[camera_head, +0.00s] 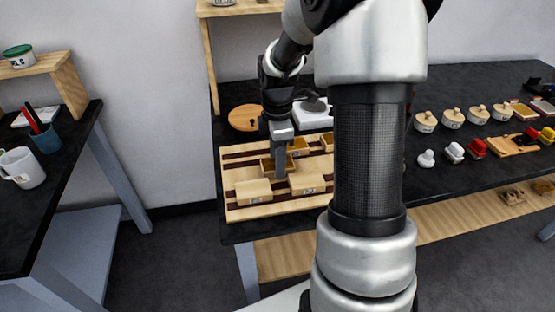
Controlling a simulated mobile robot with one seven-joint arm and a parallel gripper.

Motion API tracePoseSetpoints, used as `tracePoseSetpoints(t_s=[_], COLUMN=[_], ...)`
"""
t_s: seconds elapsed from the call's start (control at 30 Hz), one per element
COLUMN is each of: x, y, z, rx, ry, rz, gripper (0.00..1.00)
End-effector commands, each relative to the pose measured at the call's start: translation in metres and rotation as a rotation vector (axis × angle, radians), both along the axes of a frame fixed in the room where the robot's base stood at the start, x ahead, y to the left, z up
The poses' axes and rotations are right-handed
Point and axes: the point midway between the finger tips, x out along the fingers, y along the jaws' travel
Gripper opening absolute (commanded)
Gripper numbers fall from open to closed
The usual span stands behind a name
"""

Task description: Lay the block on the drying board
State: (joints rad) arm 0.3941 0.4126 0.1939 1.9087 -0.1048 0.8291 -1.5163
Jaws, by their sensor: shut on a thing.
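My gripper (280,172) points straight down over the left part of a striped wooden board (236,208), at the near left end of the black bench. Its jaws are shut on a small ochre-brown block (266,165), mostly hidden by the fingers. I cannot tell whether the block touches the board. Two pale labelled blocks, one at front left (254,191) and one at front middle (306,183), lie on the board near the gripper. A further ochre piece (298,146) lies behind. The board's right part is hidden by my arm.
A round wooden lid-like disc (243,118) and a white device (312,115) stand behind the board. Lidded pots (453,118) and small stamps (454,152) stand at the right. A separate table at left holds a white mug (22,167) and a blue pen cup (46,140).

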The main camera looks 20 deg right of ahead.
Motion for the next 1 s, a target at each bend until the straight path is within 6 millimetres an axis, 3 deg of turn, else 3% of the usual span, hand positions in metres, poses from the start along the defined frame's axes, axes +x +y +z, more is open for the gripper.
tracePoseSetpoints(t_s=[0.03,0.07,0.17,0.43,0.57,1.0], x=[0.000,0.000,0.000,0.000,0.001,0.000], y=[0.000,0.000,0.000,0.000,0.000,0.000], z=[-0.003,-0.002,-0.002,-0.001,0.009,0.098], rx=[0.000,0.000,0.000,0.000,0.000,-0.001], ry=[0.001,0.000,0.001,0.000,-0.002,-0.003], rz=[0.000,0.000,0.000,0.000,0.000,-0.001], gripper=[0.20,0.48,0.62,0.62,0.62,0.62])
